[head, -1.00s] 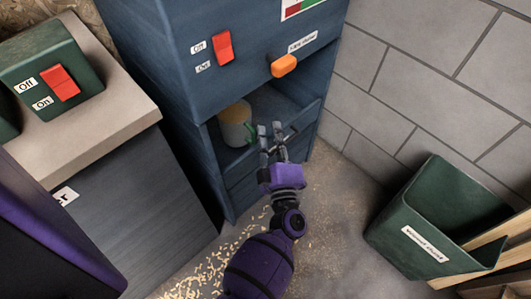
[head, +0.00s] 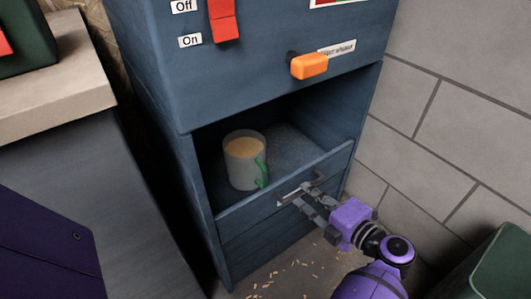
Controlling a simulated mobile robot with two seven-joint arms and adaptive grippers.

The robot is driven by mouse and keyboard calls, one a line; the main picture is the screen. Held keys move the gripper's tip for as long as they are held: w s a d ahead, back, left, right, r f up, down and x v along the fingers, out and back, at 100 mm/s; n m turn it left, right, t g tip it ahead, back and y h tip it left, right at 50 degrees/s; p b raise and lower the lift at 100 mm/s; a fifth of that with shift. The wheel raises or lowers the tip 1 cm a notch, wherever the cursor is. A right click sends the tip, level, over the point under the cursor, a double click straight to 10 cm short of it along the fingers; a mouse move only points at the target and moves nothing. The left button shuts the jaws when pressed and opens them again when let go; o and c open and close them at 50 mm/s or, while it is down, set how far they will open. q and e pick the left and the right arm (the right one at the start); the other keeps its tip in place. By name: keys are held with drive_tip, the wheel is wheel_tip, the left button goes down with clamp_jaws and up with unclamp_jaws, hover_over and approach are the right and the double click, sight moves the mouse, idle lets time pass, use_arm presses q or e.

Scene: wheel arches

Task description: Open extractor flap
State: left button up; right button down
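The extractor is a blue cabinet (head: 262,98) with an open compartment low in its front. A blue front panel (head: 240,212), which looks like the flap, runs across the lower edge of this opening and carries a grey metal handle (head: 316,181). A mug (head: 243,165) with a green handle stands upright inside the compartment, behind the panel.
An orange knob (head: 308,67) and a red switch (head: 223,20) are on the cabinet above the opening. A pale-topped bench (head: 55,95) stands left, a block wall (head: 440,120) right. A green bin (head: 497,272) is at lower right. Wood chips lie on the floor.

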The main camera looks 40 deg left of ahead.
use_arm(q)
drive_tip(key=shift+x, duration=1.3)
drive_tip(key=shift+w+r, duration=0.1)
drive_tip(key=shift+r, duration=0.05)
clamp_jaws()
